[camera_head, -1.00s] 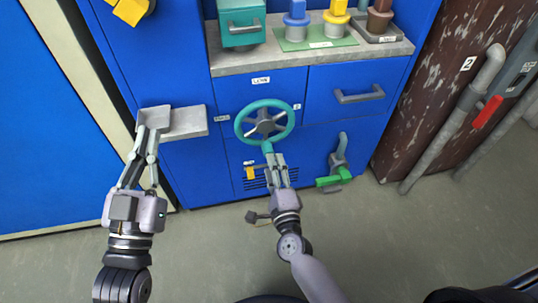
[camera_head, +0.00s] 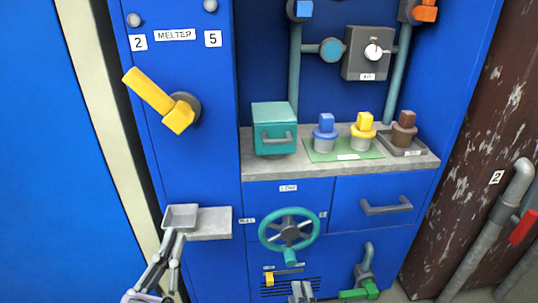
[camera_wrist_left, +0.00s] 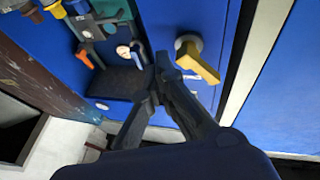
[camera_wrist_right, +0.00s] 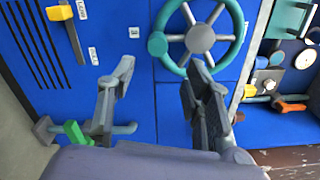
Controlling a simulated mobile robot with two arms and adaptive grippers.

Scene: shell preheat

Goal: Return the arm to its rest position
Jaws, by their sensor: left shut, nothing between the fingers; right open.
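My left gripper (camera_head: 173,236) is shut and empty. Its fingertips show just below a small grey tray (camera_head: 181,217) on a side ledge; I cannot tell if they touch it. In the left wrist view the fingers (camera_wrist_left: 160,66) meet in front of the blue cabinet. My right gripper (camera_head: 301,289) shows only at the bottom edge of the head view, below the teal handwheel (camera_head: 290,208). In the right wrist view it (camera_wrist_right: 159,78) is open and empty, its fingers apart below the handwheel (camera_wrist_right: 160,43).
The side ledge (camera_head: 215,224) and counter (camera_head: 262,172) stick out from the cabinet. A yellow lever (camera_head: 150,92), a drawer handle (camera_head: 387,206) and a green-handled valve (camera_head: 358,293) also protrude. A grey pipe with a red handle (camera_head: 522,228) stands at the right.

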